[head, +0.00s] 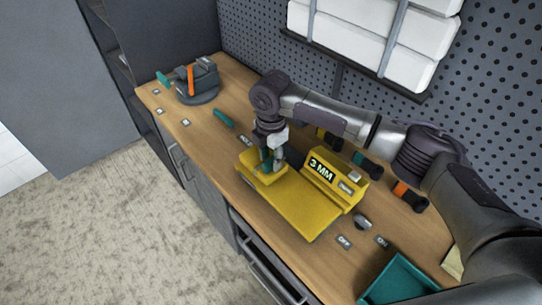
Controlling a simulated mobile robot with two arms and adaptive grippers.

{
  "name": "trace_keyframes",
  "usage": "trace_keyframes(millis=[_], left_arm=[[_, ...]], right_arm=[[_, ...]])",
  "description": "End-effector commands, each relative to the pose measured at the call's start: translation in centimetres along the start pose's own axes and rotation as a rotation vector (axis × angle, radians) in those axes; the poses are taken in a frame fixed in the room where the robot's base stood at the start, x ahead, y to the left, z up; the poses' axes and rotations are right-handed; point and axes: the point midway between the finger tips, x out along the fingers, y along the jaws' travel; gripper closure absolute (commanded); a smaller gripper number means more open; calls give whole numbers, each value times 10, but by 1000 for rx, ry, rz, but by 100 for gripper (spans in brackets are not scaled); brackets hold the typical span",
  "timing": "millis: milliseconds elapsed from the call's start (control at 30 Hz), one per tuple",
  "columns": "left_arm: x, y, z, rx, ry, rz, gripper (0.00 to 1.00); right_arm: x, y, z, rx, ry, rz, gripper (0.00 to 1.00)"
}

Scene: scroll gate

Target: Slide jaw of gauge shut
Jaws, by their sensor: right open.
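A yellow gauge (298,204) lies on the wooden workbench, with a raised block marked "3 MM" (331,181) at its right side. A yellow jaw (262,171) sits at the far left end of the gauge, apart from the marked block. My right gripper (270,163) points down over the jaw, its fingers close around a teal part on it. The fingers partly hide that part, and I cannot tell whether they touch it. The right gripper is open. My left gripper is out of view.
A grey vise (197,82) with an orange part stands at the bench's far left. A teal bin (395,281) stands at the near right. Several tools lie along the back beneath the pegboard (262,45). Small labels lie near the front edge.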

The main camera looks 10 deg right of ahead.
Motion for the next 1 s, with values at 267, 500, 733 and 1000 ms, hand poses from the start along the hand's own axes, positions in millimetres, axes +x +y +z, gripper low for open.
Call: trace_keyframes(millis=[267, 500, 733, 1000], left_arm=[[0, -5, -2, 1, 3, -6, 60], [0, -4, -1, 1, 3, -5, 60], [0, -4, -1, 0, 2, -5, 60], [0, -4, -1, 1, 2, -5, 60]], right_arm=[[-27, 0, 0, -1, 0, 1, 58], [-79, 2, 0, -1, 1, 2, 58], [-112, 2, 0, 0, 0, 1, 58], [-120, 2, 0, -1, 1, -1, 58]])
